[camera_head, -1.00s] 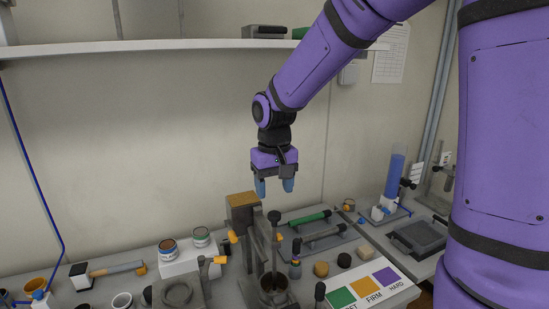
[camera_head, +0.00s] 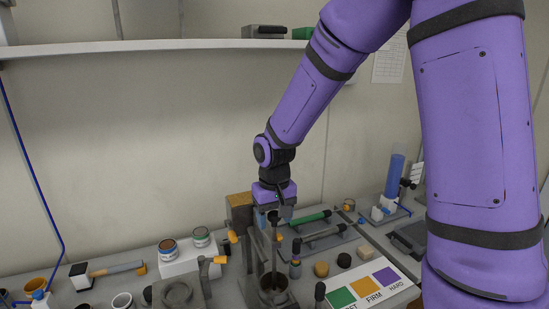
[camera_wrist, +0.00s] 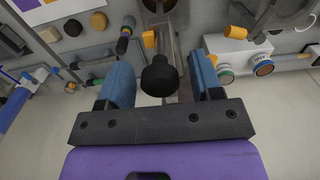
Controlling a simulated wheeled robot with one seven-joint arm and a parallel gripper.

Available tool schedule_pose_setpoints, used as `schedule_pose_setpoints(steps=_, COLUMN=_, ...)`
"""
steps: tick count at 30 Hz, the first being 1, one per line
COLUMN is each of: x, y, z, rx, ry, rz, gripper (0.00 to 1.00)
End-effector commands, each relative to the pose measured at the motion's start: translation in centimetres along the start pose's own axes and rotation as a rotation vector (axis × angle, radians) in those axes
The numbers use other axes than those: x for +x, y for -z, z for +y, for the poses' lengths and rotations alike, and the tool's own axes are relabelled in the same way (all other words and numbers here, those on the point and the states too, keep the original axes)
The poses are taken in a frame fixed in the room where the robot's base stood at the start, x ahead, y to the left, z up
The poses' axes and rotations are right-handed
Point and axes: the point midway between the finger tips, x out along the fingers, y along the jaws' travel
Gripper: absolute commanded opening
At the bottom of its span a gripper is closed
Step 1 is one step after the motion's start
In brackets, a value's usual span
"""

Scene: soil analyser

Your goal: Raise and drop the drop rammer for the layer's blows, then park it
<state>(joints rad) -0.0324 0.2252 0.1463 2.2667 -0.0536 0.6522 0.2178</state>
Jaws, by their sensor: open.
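The drop rammer (camera_head: 274,243) stands upright, a thin rod with a dark round knob on top, its lower end in a dark cylindrical mould (camera_head: 273,289). In the wrist view the rammer's black knob (camera_wrist: 159,76) lies between the two blue fingers, with a gap on each side. My gripper (camera_wrist: 163,82) is open and points down at the knob. In the head view my gripper (camera_head: 275,214) is just behind the knob, its fingers mostly hidden there.
A stand with a tan block (camera_head: 240,199) is close to the left of my gripper. A card with green, orange and purple patches (camera_head: 366,286) lies at the right front. Two tins stand on a white box (camera_head: 192,262) at left. A shelf (camera_head: 150,47) runs along the wall above.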

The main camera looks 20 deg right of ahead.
Motion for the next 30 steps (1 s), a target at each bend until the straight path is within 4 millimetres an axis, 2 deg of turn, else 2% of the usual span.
schedule_pose_setpoints(steps=7, x=0.0, y=0.0, z=0.0, rx=0.000, ry=0.000, rz=0.000, gripper=0.60)
schedule_pose_setpoints(steps=12, x=0.0, y=0.0, z=0.0, rx=0.000, ry=0.000, rz=0.000, gripper=0.20)
schedule_pose_setpoints(steps=13, x=0.0, y=0.0, z=0.0, rx=0.000, ry=0.000, rz=0.000, gripper=0.15)
schedule_pose_setpoints(steps=20, x=-0.6, y=0.0, z=0.0, rx=0.000, ry=0.000, rz=0.001, gripper=0.15)
schedule_pose_setpoints(steps=30, x=-3.5, y=0.1, z=0.0, rx=0.000, ry=0.000, rz=0.003, gripper=0.15)
